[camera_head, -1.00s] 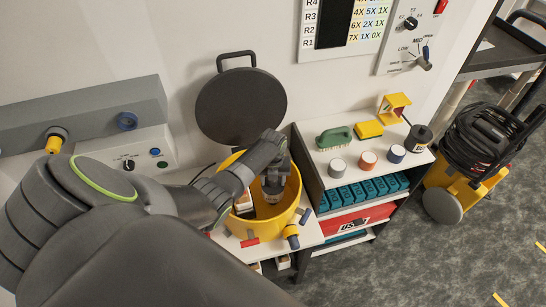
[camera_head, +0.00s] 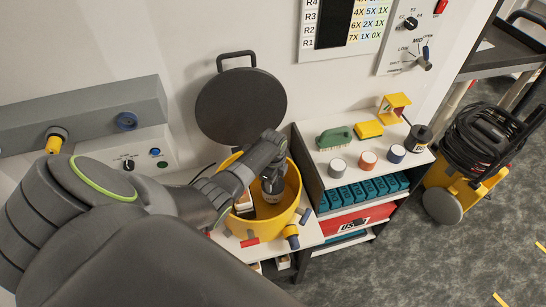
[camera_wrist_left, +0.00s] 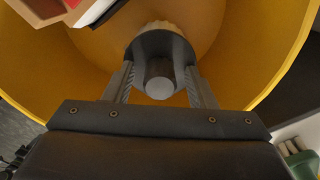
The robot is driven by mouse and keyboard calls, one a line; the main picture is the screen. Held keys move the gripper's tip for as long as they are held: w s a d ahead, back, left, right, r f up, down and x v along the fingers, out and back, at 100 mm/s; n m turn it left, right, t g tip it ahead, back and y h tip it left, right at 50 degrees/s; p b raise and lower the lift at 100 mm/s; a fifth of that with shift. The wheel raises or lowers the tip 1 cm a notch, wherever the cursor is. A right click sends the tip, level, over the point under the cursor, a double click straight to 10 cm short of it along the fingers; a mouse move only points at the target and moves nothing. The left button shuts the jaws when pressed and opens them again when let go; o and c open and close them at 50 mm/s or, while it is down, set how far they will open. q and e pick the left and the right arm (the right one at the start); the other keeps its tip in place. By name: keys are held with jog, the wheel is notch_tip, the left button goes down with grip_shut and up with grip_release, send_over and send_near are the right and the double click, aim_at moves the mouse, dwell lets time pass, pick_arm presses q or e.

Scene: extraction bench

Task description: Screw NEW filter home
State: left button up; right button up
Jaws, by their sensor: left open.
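The yellow drum (camera_head: 291,196) stands open on the bench, its dark round lid (camera_head: 241,107) raised behind it. My left gripper (camera_head: 272,190) reaches down into the drum. In the left wrist view, the fingers of my left gripper (camera_wrist_left: 160,75) stand open on both sides of the filter's dark round end (camera_wrist_left: 160,48), which has a grey knob in its middle. A cream part shows behind it, at the drum's inner wall. I cannot tell whether the fingers touch it or how its thread sits. My right gripper is not in view.
A white and red item (camera_wrist_left: 75,10) lies inside the drum near the gripper. A blue-capped fitting (camera_head: 291,236) sits at the drum's front. A shelf unit (camera_head: 313,172) at the right carries a green brush (camera_head: 334,138), a yellow block (camera_head: 369,129) and several small tins.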

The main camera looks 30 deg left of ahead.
pick_arm(q)
jog(key=n, duration=0.5)
jog(key=shift+n, duration=0.3)
jog(key=n, duration=0.5)
jog(key=shift+n, duration=0.4)
jog(key=c, duration=1.1)
jog(key=m, duration=0.3)
jog(key=shift+m, duration=0.3)
jog(key=o, duration=1.2)
jog(key=shift+c, duration=0.2)
jog(key=shift+r, duration=0.1)
